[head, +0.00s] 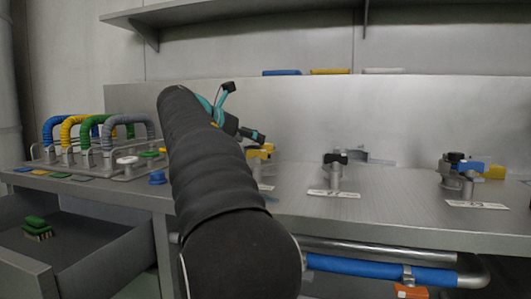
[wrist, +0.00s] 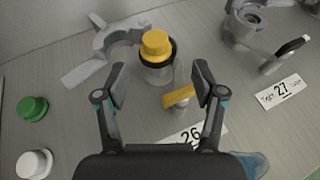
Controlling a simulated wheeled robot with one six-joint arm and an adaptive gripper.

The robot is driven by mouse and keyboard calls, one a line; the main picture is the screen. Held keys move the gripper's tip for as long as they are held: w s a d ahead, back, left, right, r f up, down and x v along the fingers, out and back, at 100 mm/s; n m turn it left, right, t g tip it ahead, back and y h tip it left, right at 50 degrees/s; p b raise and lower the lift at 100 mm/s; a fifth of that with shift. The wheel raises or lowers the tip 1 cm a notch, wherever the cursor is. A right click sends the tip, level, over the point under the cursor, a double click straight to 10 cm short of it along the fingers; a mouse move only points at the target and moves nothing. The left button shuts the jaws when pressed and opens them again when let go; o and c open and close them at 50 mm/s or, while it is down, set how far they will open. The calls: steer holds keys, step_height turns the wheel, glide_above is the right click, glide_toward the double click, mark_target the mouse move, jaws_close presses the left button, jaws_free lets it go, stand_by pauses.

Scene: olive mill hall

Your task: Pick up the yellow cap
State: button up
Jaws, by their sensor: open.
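The yellow cap (wrist: 156,44) sits upright on top of a greyish cylindrical body with a dark ring, in the wrist view. A yellow lever (wrist: 178,95) sticks out on the near side of this body. My gripper (wrist: 159,78) is open and empty. Its two fingers stand left and right of the fitting, with the cap just beyond the fingertips and apart from them. In the head view my gripper (head: 250,134) is partly hidden by my arm, and yellow parts (head: 265,148) show just below it; cap and lever are hard to separate there.
A tag 26 (wrist: 187,138) lies in front of the fitting. A grey clamp piece (wrist: 112,42) lies behind-left. Green (wrist: 32,109) and white (wrist: 34,164) caps stand left. Another fitting with tag 27 (wrist: 279,92) stands right. A drawer (head: 75,245) hangs open at left.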

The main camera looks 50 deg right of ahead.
mark_target(267, 148)
steer(key=shift+w+b+x, duration=0.15)
steer(key=shift+b+x, duration=0.15)
steer(key=shift+x, duration=1.7)
steer(key=shift+w+b+x, duration=0.15)
steer(key=shift+b+x, duration=0.15)
steer(key=shift+x, duration=1.65)
steer(key=c, duration=1.2)
